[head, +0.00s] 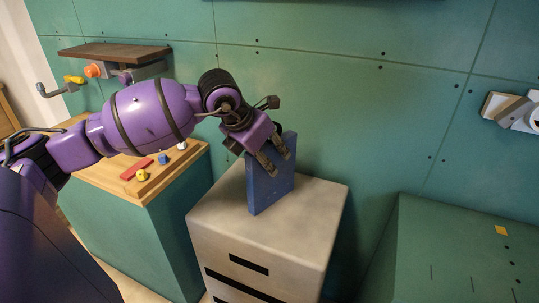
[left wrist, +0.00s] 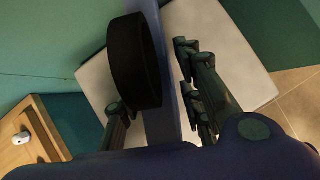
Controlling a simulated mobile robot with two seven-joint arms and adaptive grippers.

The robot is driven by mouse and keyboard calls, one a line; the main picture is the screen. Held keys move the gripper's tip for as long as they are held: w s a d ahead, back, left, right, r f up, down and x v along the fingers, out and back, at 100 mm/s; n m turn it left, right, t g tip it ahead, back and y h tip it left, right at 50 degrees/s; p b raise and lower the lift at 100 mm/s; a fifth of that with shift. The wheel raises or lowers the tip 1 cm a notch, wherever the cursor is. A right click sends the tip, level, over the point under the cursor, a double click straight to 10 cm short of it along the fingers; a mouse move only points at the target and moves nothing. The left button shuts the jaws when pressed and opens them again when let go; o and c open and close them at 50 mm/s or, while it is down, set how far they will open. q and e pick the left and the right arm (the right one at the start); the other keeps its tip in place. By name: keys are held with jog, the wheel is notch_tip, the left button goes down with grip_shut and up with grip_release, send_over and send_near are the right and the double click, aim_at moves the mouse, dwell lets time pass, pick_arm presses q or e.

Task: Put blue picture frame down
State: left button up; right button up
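The blue picture frame (head: 266,188) stands about upright on the top of the pale cabinet (head: 318,205), near its back left part. My left gripper (head: 277,156) is at the frame's upper edge, with its fingers pointing down around it. In the left wrist view the frame (left wrist: 163,124) shows as a blue strip between the parted fingers of my left gripper (left wrist: 158,108). A gap shows on the left finger's side; the other finger is close to the frame, and contact is unclear. My right gripper is not in view.
A wooden-topped counter (head: 186,165) with a red block (head: 137,169) and small toys stands left of the cabinet. A brown shelf (head: 114,53) is on the green wall (head: 330,80) behind. A green surface (head: 450,240) lies to the right. The cabinet top's right side is free.

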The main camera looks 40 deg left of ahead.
pick_arm(q)
jog(key=shift+r, duration=0.15)
jog(key=shift+s+r, duration=0.1)
jog(key=shift+r, duration=0.15)
jog(key=p+v, duration=0.1)
jog(key=v, duration=0.9)
jog(key=shift+s+r, duration=0.15)
jog(key=shift+r, duration=0.05)
jog(key=shift+s+r, duration=0.25)
jog(key=shift+r, duration=0.15)
